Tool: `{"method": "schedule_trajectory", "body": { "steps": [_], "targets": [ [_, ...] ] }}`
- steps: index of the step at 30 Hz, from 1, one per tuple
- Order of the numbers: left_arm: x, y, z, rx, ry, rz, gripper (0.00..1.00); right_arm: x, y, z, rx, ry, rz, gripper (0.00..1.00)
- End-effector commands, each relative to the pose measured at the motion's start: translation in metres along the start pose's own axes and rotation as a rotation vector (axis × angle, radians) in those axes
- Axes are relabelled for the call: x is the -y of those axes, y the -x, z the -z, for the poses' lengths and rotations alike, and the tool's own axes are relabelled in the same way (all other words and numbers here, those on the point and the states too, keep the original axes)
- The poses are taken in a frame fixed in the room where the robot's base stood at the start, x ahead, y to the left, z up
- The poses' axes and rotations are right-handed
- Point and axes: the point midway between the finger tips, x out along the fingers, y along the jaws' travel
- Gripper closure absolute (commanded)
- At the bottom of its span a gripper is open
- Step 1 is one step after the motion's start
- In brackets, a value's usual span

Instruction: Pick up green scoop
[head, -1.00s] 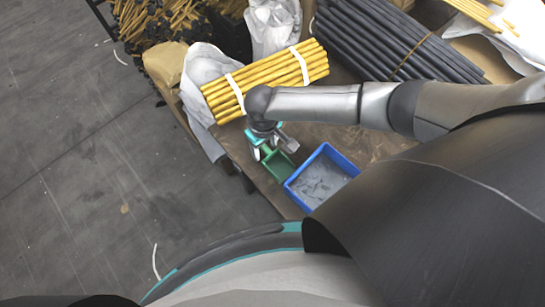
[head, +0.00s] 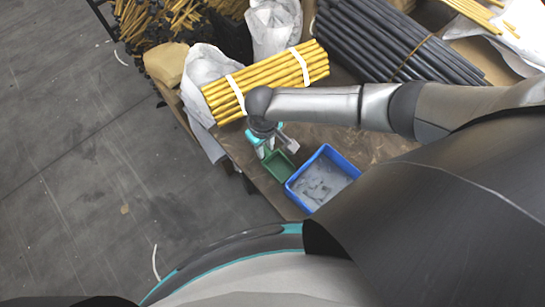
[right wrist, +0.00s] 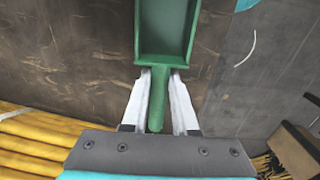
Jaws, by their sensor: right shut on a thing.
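The green scoop (head: 279,165) is on or just above the brown table, left of the blue bin; I cannot tell whether it touches the table. In the right wrist view the scoop (right wrist: 166,40) has its pan away from my gripper and its handle (right wrist: 158,100) between the two pale fingers. My right gripper (head: 268,150) is shut on the handle; its fingers also show in the right wrist view (right wrist: 160,88). The arm hides part of the gripper and handle in the head view. My left gripper is not in view.
The blue bin (head: 327,149) with grey contents stands right of the scoop. A strapped bundle of yellow rods (head: 300,72) lies behind, and dark rods (head: 385,40) lie farther right. The table's left edge is close to the scoop, with open floor (head: 90,190) beyond.

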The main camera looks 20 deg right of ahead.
Motion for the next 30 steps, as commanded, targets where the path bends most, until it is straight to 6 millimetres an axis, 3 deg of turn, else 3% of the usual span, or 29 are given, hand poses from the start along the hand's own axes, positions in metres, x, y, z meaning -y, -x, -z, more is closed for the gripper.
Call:
{"method": "schedule_trajectory", "body": {
  "steps": [8, 14, 30],
  "targets": [
    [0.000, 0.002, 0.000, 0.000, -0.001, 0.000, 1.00, 0.000, 0.005, 0.000, -0.001, 0.000, 0.001, 1.00],
    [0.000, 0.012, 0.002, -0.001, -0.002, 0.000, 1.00, 0.000, 0.028, 0.001, -0.002, 0.000, 0.001, 1.00],
    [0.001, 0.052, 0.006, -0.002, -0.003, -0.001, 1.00, 0.000, 0.162, 0.001, -0.004, 0.001, 0.001, 1.00]
  ]
}}
